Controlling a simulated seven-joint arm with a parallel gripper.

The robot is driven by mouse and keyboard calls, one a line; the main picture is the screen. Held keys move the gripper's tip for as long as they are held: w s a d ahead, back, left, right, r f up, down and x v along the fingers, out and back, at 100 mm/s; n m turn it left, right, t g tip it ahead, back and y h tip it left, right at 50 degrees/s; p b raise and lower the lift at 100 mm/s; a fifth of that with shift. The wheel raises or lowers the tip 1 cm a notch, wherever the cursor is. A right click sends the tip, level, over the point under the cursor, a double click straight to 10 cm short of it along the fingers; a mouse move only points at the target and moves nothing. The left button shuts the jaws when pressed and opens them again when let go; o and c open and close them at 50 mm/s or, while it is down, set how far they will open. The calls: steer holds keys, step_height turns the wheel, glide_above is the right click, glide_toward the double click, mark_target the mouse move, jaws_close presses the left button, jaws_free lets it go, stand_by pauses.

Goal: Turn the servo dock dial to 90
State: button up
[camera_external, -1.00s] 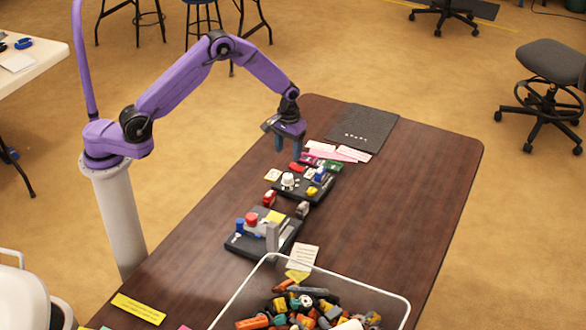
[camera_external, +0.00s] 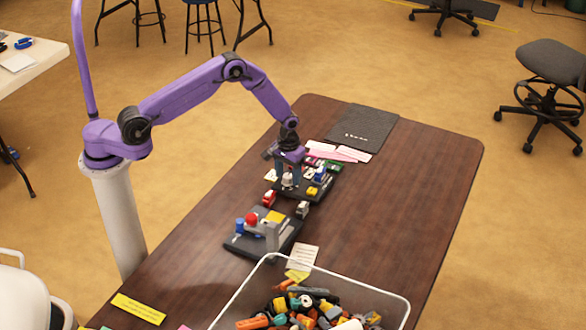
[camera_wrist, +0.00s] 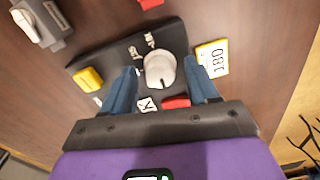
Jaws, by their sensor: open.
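The dial is a round white knob (camera_wrist: 160,70) on a black dock board (camera_wrist: 110,52); the board also shows in the outside view (camera_external: 315,193). My gripper (camera_wrist: 163,84) is open, with its two blue fingers on either side of the knob. There is a gap between each finger and the knob in the wrist view. In the outside view my gripper (camera_external: 287,183) is low over the far board, its fingers around the knob (camera_external: 287,180). The dial's pointer is not clear.
A yellow block (camera_wrist: 88,79) and a red block (camera_wrist: 176,103) are close to my fingers. A second black board (camera_external: 240,244) with a red knob lies nearer. A bin (camera_external: 228,309) of parts stands at the front. The table's right side is clear.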

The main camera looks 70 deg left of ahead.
steer(key=c, duration=1)
steer(key=shift+c, duration=0.2)
steer(key=shift+m, duration=0.3)
steer(key=m, duration=0.3)
steer(key=shift+m, duration=0.4)
steer(key=m, duration=0.4)
steer(key=shift+m, duration=0.3)
steer(key=m, duration=0.8)
steer(key=shift+m, duration=0.3)
